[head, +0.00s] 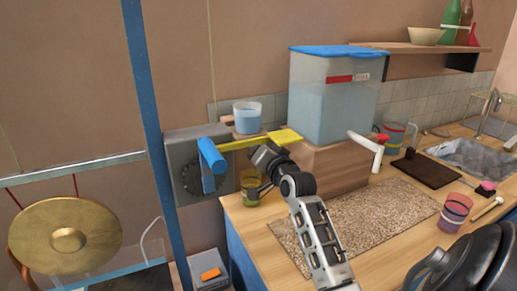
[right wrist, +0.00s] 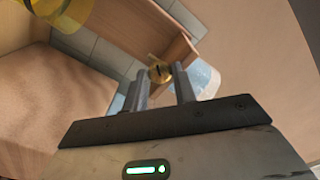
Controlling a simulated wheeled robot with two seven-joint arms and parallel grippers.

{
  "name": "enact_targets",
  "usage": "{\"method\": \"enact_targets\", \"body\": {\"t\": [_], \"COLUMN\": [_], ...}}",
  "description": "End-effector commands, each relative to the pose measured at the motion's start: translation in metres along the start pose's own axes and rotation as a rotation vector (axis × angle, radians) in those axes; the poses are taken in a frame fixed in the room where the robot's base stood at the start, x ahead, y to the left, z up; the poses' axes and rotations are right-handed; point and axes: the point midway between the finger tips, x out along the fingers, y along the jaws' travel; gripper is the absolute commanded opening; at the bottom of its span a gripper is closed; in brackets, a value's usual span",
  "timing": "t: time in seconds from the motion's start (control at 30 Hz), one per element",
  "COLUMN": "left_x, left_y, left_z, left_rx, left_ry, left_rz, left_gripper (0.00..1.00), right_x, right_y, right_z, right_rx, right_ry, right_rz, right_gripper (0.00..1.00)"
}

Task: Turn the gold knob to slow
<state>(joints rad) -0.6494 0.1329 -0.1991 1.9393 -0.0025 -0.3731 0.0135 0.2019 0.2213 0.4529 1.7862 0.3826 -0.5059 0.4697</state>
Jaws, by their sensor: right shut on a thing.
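The gold knob (right wrist: 159,71) shows in the right wrist view as a small round brass piece with a dark slot or mark across its face. It sits between the two grey fingertips of my right gripper (right wrist: 163,81), which is shut on it. In the head view my right gripper (head: 264,160) is at the front of the wooden box, below the yellow bar (head: 262,143); the knob is hidden there. I cannot read any slow mark or tell the knob's setting. My left gripper is not in view.
A clear water tank (head: 322,106) with a blue lid stands on the wooden box (head: 340,165). A cup of water (head: 247,116) stands left of it. A blue-handled crank (head: 212,158) is close left. A speckled mat (head: 385,212) lies in front; a gong (head: 65,237) hangs far left.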

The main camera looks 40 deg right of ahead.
Motion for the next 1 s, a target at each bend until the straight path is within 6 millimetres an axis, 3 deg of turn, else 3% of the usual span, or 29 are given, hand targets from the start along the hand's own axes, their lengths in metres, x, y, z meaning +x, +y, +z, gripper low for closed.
{"method": "enact_targets", "body": {"t": [0.6,1.0], "left_x": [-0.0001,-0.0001], "left_y": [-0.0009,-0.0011], "left_z": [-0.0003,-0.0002], "left_rx": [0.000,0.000], "left_ry": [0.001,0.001], "left_rz": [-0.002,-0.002], "left_gripper": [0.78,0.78], "right_x": [0.0000,-0.0001], "right_y": [-0.0001,0.0003], "right_z": [0.0010,0.0012], "right_rx": [0.578,0.813], "right_ry": [-0.002,-0.002], "right_rz": [0.001,0.002], "right_gripper": [0.04,0.04]}}
